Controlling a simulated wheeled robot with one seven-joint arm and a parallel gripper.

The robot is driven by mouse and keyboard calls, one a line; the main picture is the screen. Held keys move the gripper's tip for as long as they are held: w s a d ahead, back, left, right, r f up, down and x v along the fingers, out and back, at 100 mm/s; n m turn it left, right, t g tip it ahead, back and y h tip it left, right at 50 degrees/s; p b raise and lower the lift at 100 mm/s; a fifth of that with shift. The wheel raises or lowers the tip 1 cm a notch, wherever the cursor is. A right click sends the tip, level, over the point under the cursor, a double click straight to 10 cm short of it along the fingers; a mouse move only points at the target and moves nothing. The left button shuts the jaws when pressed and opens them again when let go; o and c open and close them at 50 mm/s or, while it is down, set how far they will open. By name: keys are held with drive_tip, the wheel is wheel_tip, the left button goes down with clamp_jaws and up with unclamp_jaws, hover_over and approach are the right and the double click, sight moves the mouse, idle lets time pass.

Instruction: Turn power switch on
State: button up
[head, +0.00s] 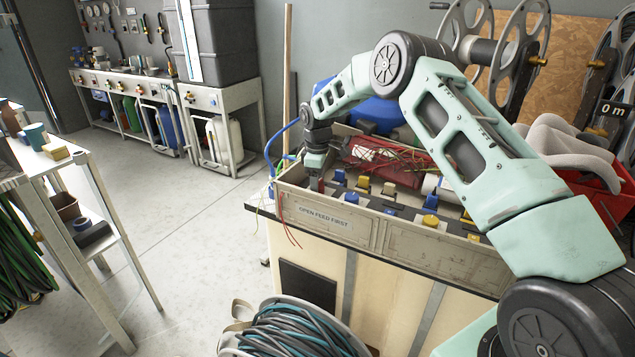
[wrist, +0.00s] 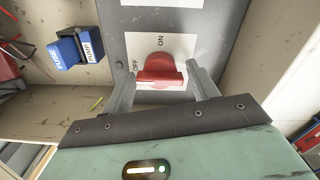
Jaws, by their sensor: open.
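The power switch is a red rotary knob (wrist: 160,70) on a white plate (wrist: 178,46) marked OFF at its left and ON above it in the wrist view. Its grip lies roughly crosswise, level with the OFF mark. My gripper (wrist: 161,77) is open, with one finger to the left of the knob and one to the right. The fingers straddle the knob closely; I cannot tell whether they touch it. In the head view my gripper (head: 315,172) points down at the left end of the crate-like panel box (head: 322,220), and the knob is mostly hidden.
A blue block labelled FUSE and PUMP (wrist: 77,49) sits left of the plate. Tangled red wires (head: 385,160) and several blue and yellow fittings lie along the box. A wall rises close at the right of the knob. A hose coil (head: 295,330) stands in front.

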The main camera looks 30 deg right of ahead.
drive_tip(key=c, duration=0.7)
drive_tip(key=shift+m, duration=0.3)
drive_tip(key=m+p, duration=0.1)
drive_tip(key=m, duration=0.3)
drive_tip(key=m+p, duration=0.1)
drive_tip(key=m, duration=0.3)
drive_tip(key=shift+m, duration=0.4)
drive_tip(key=m, duration=0.4)
drive_tip(key=shift+m+p, duration=0.3)
drive_tip(key=shift+m, duration=1.9)
